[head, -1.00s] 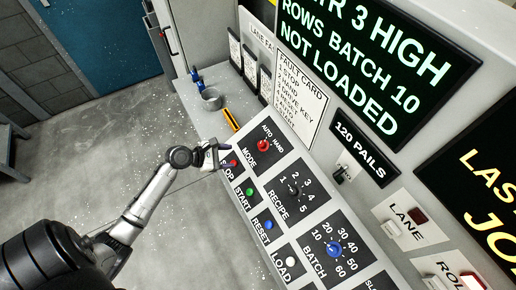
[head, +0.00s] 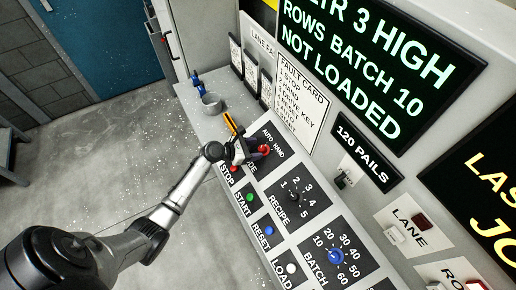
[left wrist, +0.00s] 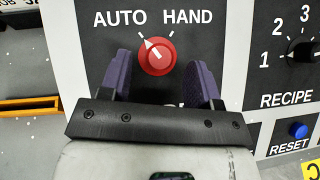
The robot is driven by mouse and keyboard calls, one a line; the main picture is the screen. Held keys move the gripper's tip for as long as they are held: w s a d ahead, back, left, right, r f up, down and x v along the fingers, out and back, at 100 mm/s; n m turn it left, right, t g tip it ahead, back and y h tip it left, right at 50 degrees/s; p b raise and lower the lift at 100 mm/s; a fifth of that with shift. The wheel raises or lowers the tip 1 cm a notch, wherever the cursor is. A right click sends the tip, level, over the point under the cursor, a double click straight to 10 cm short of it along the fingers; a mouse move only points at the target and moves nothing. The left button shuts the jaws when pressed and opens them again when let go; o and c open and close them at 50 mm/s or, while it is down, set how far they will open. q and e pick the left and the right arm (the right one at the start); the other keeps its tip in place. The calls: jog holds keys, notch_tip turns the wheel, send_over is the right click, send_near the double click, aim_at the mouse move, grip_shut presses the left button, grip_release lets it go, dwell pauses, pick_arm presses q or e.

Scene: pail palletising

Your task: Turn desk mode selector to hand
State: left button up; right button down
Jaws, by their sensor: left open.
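The mode selector is a red knob (left wrist: 156,56) on a black plate marked AUTO and HAND. In the left wrist view its white pointer is turned to the upper left, toward AUTO. It also shows in the head view (head: 263,149). My left gripper (left wrist: 162,75) is open, with one purple finger on each side of the knob and visible gaps between fingers and knob. In the head view my left gripper (head: 253,151) is at the mode plate, hiding part of its label. My right gripper is not in view.
The sloping desk also bears the RECIPE selector (head: 294,196), the BATCH knob (head: 336,256) and the STOP (head: 234,169), START (head: 249,197) and RESET (head: 268,230) buttons. A fault card (head: 301,94) stands behind. A grey cup (head: 211,103) is at the far end.

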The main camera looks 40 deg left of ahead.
pick_arm(q)
jog(key=shift+x, duration=0.9)
jog(key=c, duration=0.9)
